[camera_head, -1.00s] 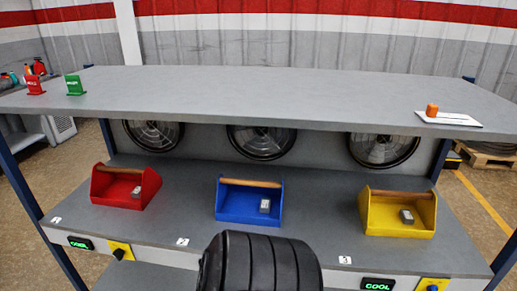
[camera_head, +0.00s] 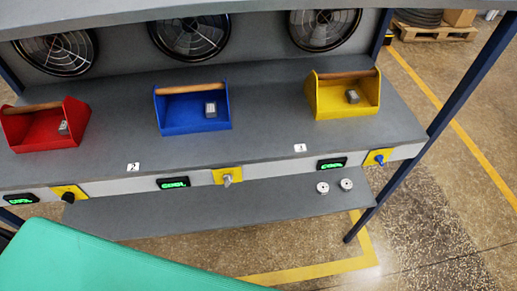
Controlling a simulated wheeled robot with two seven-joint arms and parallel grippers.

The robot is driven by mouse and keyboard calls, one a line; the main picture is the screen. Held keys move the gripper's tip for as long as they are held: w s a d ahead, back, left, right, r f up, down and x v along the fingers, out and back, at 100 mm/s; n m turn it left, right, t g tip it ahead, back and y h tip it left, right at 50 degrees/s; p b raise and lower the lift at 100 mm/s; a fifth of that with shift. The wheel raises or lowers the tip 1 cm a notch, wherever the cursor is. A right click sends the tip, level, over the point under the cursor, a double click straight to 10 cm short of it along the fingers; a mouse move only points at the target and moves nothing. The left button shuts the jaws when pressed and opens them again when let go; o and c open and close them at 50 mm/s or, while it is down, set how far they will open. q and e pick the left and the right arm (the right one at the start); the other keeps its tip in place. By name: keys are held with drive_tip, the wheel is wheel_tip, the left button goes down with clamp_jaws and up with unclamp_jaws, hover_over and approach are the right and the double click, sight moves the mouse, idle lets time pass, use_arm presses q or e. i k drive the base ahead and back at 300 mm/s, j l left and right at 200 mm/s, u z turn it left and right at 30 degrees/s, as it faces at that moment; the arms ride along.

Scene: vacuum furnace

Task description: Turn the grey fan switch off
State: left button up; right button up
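The grey fan switch (camera_head: 227,178) is a small grey knob on a yellow plate (camera_head: 219,173) on the front edge of the grey bench. It sits near the middle of the view, just right of a green-lit COOL display (camera_head: 173,183). Nothing touches the knob. Its on or off position cannot be told at this size. Neither of my grippers is in view.
A black switch (camera_head: 68,197) is to the left and a blue switch (camera_head: 380,157) to the right. Red (camera_head: 38,140), blue (camera_head: 190,125) and yellow (camera_head: 343,107) bins stand on the bench. Two round discs lie on the lower shelf (camera_head: 270,210). Floor at right is clear.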

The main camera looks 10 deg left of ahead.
sight(228, 179)
drive_tip(key=u, duration=0.75)
